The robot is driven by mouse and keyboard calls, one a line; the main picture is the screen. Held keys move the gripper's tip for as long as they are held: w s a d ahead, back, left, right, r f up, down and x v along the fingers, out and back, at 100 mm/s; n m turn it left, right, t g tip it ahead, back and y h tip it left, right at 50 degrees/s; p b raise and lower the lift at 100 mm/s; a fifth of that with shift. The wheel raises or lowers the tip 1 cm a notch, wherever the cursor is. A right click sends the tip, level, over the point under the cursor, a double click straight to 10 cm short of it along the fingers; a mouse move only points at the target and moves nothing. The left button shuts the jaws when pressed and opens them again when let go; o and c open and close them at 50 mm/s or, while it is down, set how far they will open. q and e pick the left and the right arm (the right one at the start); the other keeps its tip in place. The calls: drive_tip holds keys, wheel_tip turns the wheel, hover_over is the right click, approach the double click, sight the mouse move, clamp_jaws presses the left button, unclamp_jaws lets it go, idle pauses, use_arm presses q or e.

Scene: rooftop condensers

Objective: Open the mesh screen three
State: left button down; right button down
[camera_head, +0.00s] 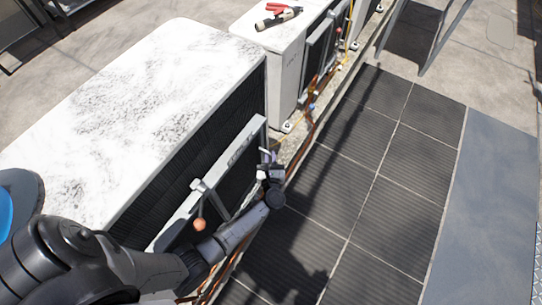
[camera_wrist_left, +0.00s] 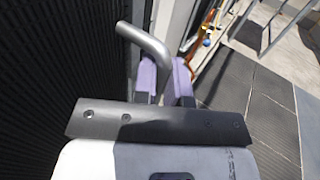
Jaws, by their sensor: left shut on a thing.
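The mesh screen (camera_head: 236,185) is a dark panel with a light grey frame (camera_head: 225,168) on the front of the large white condenser (camera_head: 150,90). A grey bent bar handle (camera_wrist_left: 148,42) shows in the left wrist view, its lower end running down between the purple fingers. My left gripper (camera_head: 268,165) is at the screen's right side, shut on the handle. The left wrist view shows the gripper (camera_wrist_left: 166,85) close up, with dark mesh to its left. I cannot tell how far the screen stands from the condenser. My right gripper is not in view.
A second white condenser (camera_head: 272,42) stands behind, with red-handled pliers (camera_head: 278,16) on top. Pipes run along the condensers' base. Dark floor mats (camera_head: 385,200) lie clear to the right.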

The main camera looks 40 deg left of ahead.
use_arm(q)
drive_tip(key=s+d, duration=0.2)
drive_tip(key=s, duration=0.9)
drive_tip(key=s+d, duration=0.2)
drive_tip(key=s, duration=1)
drive_tip(key=shift+s+p, duration=0.25)
drive_tip(key=shift+p, duration=0.05)
drive_tip(key=c, duration=1.2)
unclamp_jaws()
drive_tip(key=v, duration=1.4)
drive_tip(key=shift+r, duration=0.1)
